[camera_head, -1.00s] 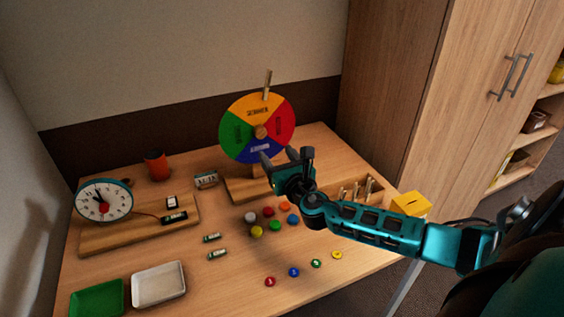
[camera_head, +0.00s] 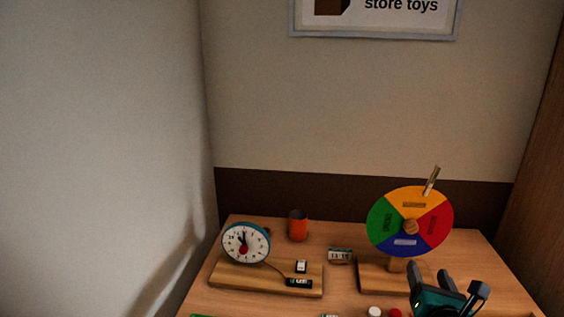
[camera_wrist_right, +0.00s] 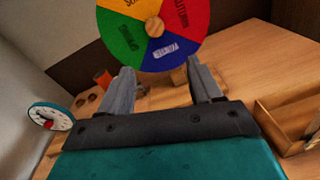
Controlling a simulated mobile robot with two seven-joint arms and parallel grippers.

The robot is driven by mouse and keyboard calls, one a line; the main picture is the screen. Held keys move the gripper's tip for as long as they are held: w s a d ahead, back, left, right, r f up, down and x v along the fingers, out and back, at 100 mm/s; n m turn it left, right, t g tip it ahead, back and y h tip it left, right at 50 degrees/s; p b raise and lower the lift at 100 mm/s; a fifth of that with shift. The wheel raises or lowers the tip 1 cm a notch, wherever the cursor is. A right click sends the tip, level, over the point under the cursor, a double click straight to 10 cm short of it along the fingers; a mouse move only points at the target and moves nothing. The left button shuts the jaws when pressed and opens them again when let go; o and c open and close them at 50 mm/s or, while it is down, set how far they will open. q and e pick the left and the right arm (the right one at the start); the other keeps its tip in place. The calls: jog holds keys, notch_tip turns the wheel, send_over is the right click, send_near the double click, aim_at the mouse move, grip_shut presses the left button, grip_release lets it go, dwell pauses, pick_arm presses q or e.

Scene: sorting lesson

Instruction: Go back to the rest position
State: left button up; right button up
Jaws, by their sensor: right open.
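My right gripper (camera_head: 432,278) is at the lower right of the head view, in front of the season wheel (camera_head: 382,220). Its two grey fingers are apart with nothing between them, as the right wrist view (camera_wrist_right: 158,90) also shows. The wheel has yellow, red, blue and green sectors and a clothespin (camera_head: 432,180) on its upper rim. In the right wrist view the wheel (camera_wrist_right: 122,40) stands beyond the fingertips. My left gripper is not in view.
A toy clock (camera_head: 233,240) stands on a wooden base (camera_head: 230,276) at the left of the table. An orange cup (camera_head: 298,226) is behind it. A wooden tray (camera_wrist_right: 270,124) is at the right in the right wrist view. Walls bound the table.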

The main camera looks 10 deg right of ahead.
jog(key=s+a+f+m+g+y, duration=0.2)
jog(key=s+a+m+g, duration=0.25)
jog(key=s+m, duration=0.45)
jog(key=s+a+f+m+g+y, duration=0.2)
jog(key=s+a+f+m+g, duration=0.15)
jog(key=s+a+m, duration=0.45)
jog(key=s+a+f+m+g+y, duration=0.1)
jog(key=s+a+f+m+g, duration=0.3)
jog(key=s+m, duration=0.7)
jog(key=w+a+f+t+y, duration=0.1)
jog(key=w+f+t+y, duration=0.1)
jog(key=w+f+t, duration=0.4)
jog(key=shift+w+a+f+n, duration=0.3)
jog(key=shift+w+a+f, duration=0.1)
jog(key=shift+w, duration=0.7)
jog(key=shift+r, duration=0.1)
